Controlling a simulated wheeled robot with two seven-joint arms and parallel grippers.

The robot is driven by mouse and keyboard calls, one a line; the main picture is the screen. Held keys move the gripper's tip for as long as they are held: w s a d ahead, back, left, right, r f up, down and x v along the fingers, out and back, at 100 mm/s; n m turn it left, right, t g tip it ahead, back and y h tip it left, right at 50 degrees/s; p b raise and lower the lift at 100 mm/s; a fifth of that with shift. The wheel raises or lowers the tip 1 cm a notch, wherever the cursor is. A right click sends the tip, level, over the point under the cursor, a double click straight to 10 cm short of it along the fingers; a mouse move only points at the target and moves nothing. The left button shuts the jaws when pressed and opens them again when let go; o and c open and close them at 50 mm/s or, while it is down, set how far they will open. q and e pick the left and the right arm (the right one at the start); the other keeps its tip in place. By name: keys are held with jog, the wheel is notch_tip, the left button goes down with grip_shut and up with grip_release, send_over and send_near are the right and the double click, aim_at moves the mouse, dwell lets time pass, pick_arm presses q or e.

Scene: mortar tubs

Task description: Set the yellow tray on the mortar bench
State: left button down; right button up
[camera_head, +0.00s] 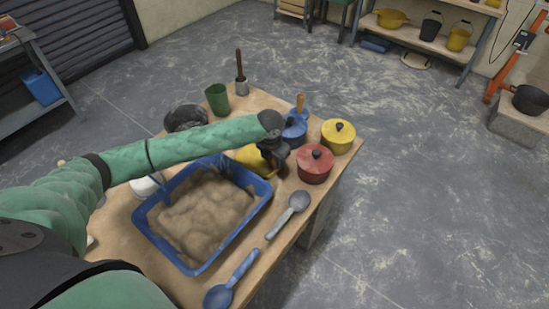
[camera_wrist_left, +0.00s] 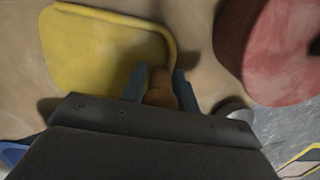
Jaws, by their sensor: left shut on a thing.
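The yellow tray (camera_head: 247,157) is over the wooden bench (camera_head: 176,284), partly hidden behind my left arm in the head view. In the left wrist view the yellow tray (camera_wrist_left: 95,52) shows as a flat piece with a raised rim. My left gripper (camera_head: 277,163) is beside the tray's right end. In the left wrist view my left gripper (camera_wrist_left: 158,84) has its fingers closed around a brown handle (camera_wrist_left: 160,90) at the tray's edge. I cannot tell whether the tray touches the bench. My right gripper is out of view.
A blue tub (camera_head: 256,184) of mortar stands left of the gripper. A red pot (camera_head: 315,166), a yellow pot (camera_head: 338,137) and a blue container (camera_head: 295,130) stand close to its right and back. A grey spoon (camera_head: 288,213) and a blue ladle (camera_head: 232,280) lie in front.

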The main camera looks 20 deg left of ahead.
pick_arm(q)
jog(key=shift+f, duration=0.15)
jog(key=c, duration=1.2)
grip_release()
jog(key=shift+o, duration=0.7)
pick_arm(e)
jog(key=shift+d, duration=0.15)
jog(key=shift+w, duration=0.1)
pick_arm(q)
jog(key=shift+r+b, duration=0.35)
jog(key=shift+r, duration=0.2)
jog(key=r+b, duration=0.1)
jog(key=r, duration=0.2)
jog(key=r+b, duration=0.1)
jog(key=r, duration=0.2)
jog(key=s+r+b, duration=0.1)
jog(key=r, duration=0.2)
jog(key=shift+a+r, duration=0.25)
jog(key=shift+r, duration=0.1)
jog(key=shift+s+r, duration=0.15)
jog(key=shift+r, duration=0.45)
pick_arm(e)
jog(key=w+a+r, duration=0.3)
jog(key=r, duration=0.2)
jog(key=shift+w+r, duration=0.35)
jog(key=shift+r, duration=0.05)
